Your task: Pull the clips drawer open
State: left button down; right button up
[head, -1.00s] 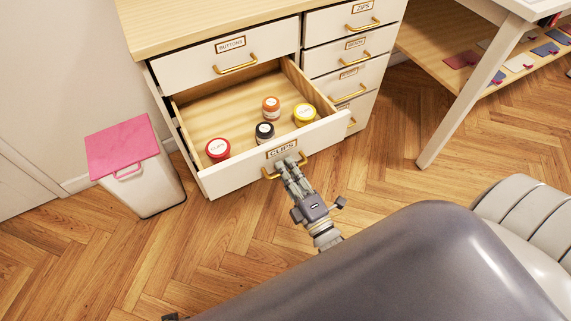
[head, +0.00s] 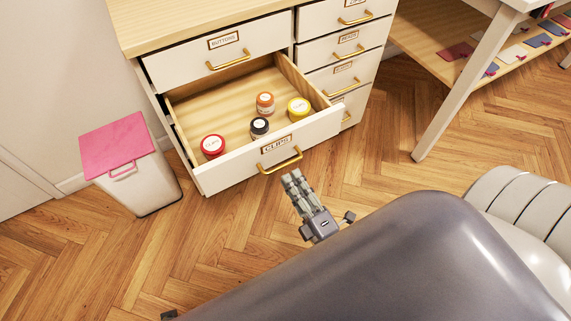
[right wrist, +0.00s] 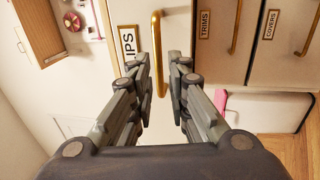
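The clips drawer (head: 225,174) is pulled well out of the white cabinet, below the buttons drawer. Its white front carries a CLIPS label and a gold handle (head: 281,161). My right gripper (head: 291,177) is just in front of the handle, apart from it, with nothing held. In the right wrist view its two fingers (right wrist: 160,68) are spread, and the gold handle (right wrist: 157,50) stands ahead of the gap, beside the partly hidden label.
Several lidded jars, including a red one (head: 212,145) and a yellow one (head: 298,108), stand in the drawer. A white bin (head: 145,184) with a pink lid is at left. A table leg (head: 450,100) stands at right. The wood floor between is clear.

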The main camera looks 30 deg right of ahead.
jog(key=s+f, duration=0.1)
jog(key=s, duration=0.5)
jog(key=shift+d+f, duration=0.1)
dwell(0.3)
